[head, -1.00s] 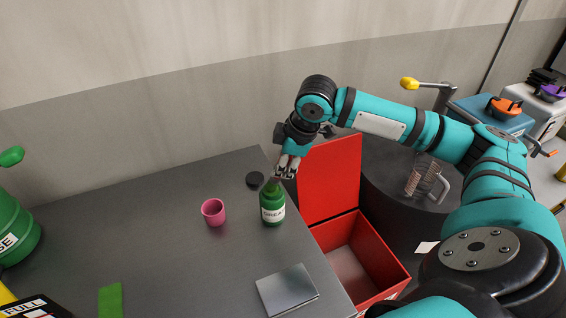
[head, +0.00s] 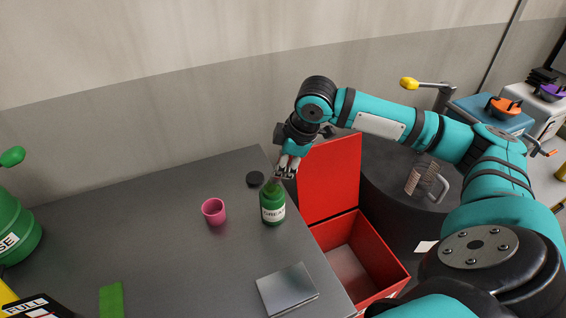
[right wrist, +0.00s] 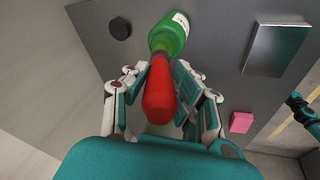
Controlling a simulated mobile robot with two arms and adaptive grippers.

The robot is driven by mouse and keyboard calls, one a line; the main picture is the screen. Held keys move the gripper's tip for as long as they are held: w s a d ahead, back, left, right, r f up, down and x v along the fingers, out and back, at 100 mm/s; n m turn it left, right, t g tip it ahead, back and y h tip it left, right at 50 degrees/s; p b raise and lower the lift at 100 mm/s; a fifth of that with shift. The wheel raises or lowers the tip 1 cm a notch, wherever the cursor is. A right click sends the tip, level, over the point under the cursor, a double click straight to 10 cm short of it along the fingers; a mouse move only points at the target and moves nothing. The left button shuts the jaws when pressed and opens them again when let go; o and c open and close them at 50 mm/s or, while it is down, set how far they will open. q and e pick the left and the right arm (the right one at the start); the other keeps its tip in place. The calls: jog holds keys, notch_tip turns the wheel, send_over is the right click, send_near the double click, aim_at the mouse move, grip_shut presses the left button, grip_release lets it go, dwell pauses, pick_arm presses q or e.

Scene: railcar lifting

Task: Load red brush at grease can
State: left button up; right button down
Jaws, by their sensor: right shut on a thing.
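The green grease can (head: 272,208), bottle-shaped with a white label, stands upright near the right edge of the grey table. It also shows at the top of the right wrist view (right wrist: 172,32). My right gripper (head: 286,171) is above the can's neck. In the right wrist view it is shut on the red brush (right wrist: 158,98). The brush's red handle points toward the camera, and its far end lines up with the can's mouth. Whether the bristles are inside the can is hidden. My left gripper does not show.
A black round lid (head: 255,179), a pink cup (head: 213,212) and a silver plate (head: 287,290) lie around the can. A red open box (head: 333,180) stands beside the table's right edge. A green container (head: 15,228) is far left. The table's left middle is clear.

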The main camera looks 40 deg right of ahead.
jog(key=shift+s+f+p, duration=0.1)
jog(key=shift+f+p, duration=0.05)
jog(key=shift+p, duration=0.15)
dwell(1.2)
notch_tip(320, 180, up, 5)
jog(key=p, duration=0.6)
jog(key=shift+r+p, duration=1.05)
jog(key=shift+r, duration=0.15)
jog(key=shift+a+f, duration=0.1)
jog(key=shift+f, duration=0.05)
